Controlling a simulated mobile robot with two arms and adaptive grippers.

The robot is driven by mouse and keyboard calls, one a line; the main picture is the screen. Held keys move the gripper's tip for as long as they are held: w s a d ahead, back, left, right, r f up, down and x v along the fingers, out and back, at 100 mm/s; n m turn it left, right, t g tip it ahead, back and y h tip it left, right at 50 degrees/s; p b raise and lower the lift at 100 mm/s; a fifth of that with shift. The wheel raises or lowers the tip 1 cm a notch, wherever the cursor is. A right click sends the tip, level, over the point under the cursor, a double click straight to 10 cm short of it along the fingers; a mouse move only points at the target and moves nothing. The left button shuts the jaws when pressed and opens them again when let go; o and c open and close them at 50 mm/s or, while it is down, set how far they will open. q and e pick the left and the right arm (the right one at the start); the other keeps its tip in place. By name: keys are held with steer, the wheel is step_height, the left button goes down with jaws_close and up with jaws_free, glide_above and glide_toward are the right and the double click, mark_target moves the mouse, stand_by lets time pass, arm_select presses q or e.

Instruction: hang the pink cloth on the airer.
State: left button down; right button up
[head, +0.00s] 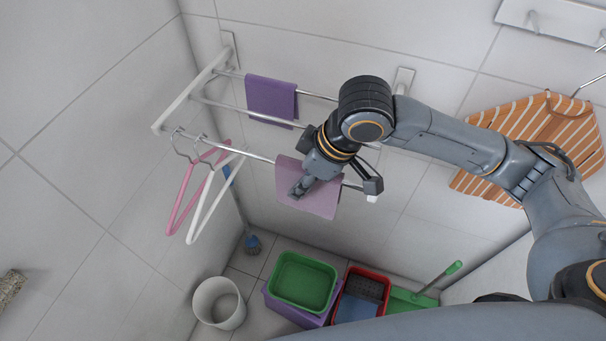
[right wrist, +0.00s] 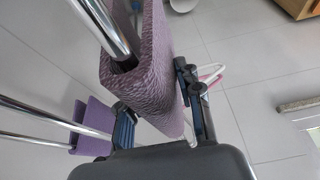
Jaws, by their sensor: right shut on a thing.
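The pink cloth (head: 322,201) is draped over the front rail of the wall airer (head: 186,102) in the head view. In the right wrist view the cloth (right wrist: 152,60) is folded over the metal rail (right wrist: 103,28), with the rail's end coming out of the fold. My right gripper (head: 301,187) is at the cloth, just below the rail. In the right wrist view its fingers (right wrist: 160,116) stand on either side of the hanging cloth and are shut on it. The cloth's far side is partly hidden. My left gripper is not in view.
A purple cloth (head: 270,99) hangs on a rear rail. Pink (head: 183,195) and white (head: 212,200) hangers hang at the front rail's left end. Below are a white bucket (head: 218,302), a green basin (head: 302,280) and a red crate (head: 378,272). A striped orange cloth (head: 540,135) hangs right.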

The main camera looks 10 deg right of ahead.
steer(key=o, duration=1.2)
steer(key=v, duration=1.2)
steer(key=shift+r, duration=0.1)
